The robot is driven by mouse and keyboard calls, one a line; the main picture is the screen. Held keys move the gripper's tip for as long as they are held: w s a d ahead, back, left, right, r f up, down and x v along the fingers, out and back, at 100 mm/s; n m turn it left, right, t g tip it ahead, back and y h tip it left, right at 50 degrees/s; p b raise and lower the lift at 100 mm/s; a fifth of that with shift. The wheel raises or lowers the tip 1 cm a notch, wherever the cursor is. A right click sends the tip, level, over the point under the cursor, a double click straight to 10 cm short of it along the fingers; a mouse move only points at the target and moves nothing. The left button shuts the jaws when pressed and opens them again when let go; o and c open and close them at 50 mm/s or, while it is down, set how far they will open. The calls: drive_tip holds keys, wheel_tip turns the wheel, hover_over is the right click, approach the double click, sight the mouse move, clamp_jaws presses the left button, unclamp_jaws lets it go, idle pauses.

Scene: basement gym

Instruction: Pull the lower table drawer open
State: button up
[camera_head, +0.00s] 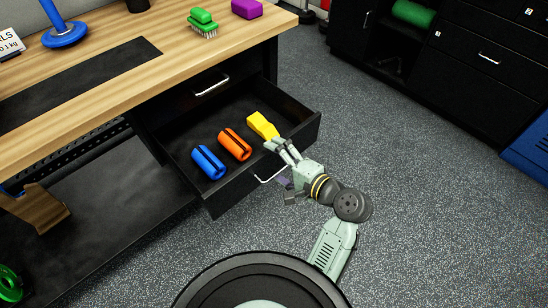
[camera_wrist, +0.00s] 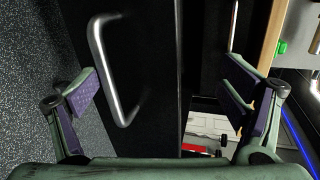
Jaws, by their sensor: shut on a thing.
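The lower table drawer (camera_head: 180,150) stands pulled out well from under the wooden-topped table (camera_head: 110,75). Its bar handle (camera_head: 265,180) is on the black front panel and also shows in the wrist view (camera_wrist: 106,80). My gripper (camera_head: 277,165) is at the right part of the drawer's front. Its fingers straddle the front panel, one outside by the handle and one on the inner side, and are shut on it. In the wrist view the fingers (camera_wrist: 160,90) are wide apart with the panel between them. The exact contact is hard to see.
Blue (camera_head: 208,162), orange (camera_head: 235,144) and yellow (camera_head: 262,124) objects lie in the drawer. The upper drawer (camera_head: 185,98) above is shut. A green brush (camera_head: 203,25) and a purple block (camera_head: 247,8) are on the tabletop. Black cabinets (camera_head: 470,65) stand at the right, with open floor between.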

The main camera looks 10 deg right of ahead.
drive_tip(key=shift+s+d+r, duration=0.1)
drive_tip(key=shift+d+r, duration=0.15)
drive_tip(key=shift+r, duration=0.75)
drive_tip(key=shift+c, duration=0.5)
drive_tip(key=shift+s+d+r, duration=0.15)
drive_tip(key=shift+s, duration=0.15)
drive_tip(key=shift+c, duration=0.8)
drive_tip(key=shift+s+d+r+p, duration=0.15)
drive_tip(key=shift+s+r+p, duration=0.05)
drive_tip(key=shift+s+p, duration=0.2)
drive_tip(key=c, duration=0.7)
drive_tip(key=p+v, duration=0.1)
drive_tip(key=v, duration=0.2)
drive_tip(key=f+p+v, duration=0.1)
drive_tip(key=p+v, duration=0.1)
drive_tip(key=v, duration=0.1)
drive_tip(key=p+v, duration=0.2)
drive_tip(key=v, duration=0.1)
drive_tip(key=shift+s+d+f, duration=0.15)
drive_tip(key=shift+s+f, duration=0.2)
drive_tip(key=shift+s, duration=0.3)
drive_tip(key=shift+r, duration=0.1)
drive_tip(key=shift+w, duration=0.1)
